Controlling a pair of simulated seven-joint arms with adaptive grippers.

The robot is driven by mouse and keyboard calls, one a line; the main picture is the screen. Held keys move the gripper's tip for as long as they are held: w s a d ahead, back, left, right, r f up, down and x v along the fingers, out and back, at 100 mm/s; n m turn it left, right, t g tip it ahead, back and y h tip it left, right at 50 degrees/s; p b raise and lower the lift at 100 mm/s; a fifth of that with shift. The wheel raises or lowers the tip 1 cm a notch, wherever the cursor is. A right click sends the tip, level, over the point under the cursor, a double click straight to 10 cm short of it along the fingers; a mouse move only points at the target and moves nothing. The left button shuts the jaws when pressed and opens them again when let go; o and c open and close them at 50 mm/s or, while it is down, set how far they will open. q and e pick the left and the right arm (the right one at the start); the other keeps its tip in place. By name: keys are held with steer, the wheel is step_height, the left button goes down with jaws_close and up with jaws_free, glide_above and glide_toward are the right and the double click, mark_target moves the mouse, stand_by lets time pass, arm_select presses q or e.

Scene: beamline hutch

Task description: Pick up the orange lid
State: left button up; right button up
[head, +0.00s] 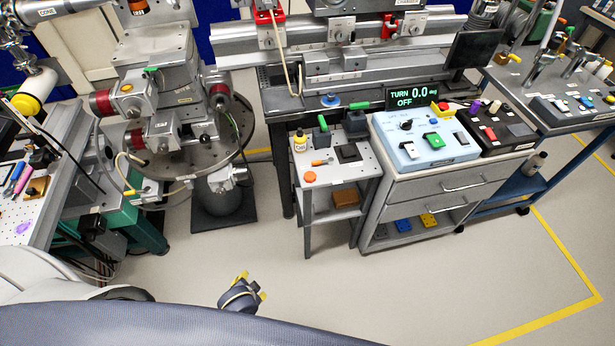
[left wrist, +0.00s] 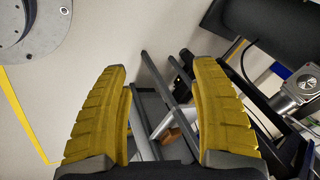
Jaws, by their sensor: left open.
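The orange lid (head: 310,177) is a small round disc lying flat near the front left corner of the small grey side table (head: 338,173) in the head view. My left gripper (head: 252,286) is low in the head view, in front of the table and to its left, well apart from the lid. The left wrist view shows its two yellow ribbed fingers (left wrist: 158,70) spread with nothing between them. I cannot make out the lid in that view. My right gripper is not in view.
A yellow bottle (head: 300,142), an orange-handled tool (head: 321,162) and a black block (head: 348,153) share the tabletop. A brown box (head: 345,197) sits on the lower shelf. A drawer cabinet (head: 432,193) stands on the right. The floor in front is clear.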

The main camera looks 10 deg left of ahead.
arm_select(q)
steer(key=w+d+r+n+t, duration=0.1)
steer(key=w+r, duration=0.3)
steer(key=r, duration=0.4)
steer(key=w+r, duration=0.3)
steer(key=r, duration=0.6)
steer(key=w+d+r+n+g+h, duration=0.2)
steer(key=w+d+r, duration=0.2)
steer(key=w+d, duration=0.3)
steer(key=w+d+r+n+g+h, duration=0.1)
steer(key=w+d+r, duration=0.2)
steer(key=w+d, duration=0.45)
step_height(320, 180, up, 14)
steer(key=n+g+y, duration=0.1)
steer(key=n+g, duration=0.2)
steer(key=n, duration=0.1)
glide_above(310, 175)
steer(key=shift+s+f, duration=0.1)
steer(key=shift+f, duration=8.45)
steer(key=shift+c, duration=0.4)
steer(key=c, duration=1.1)
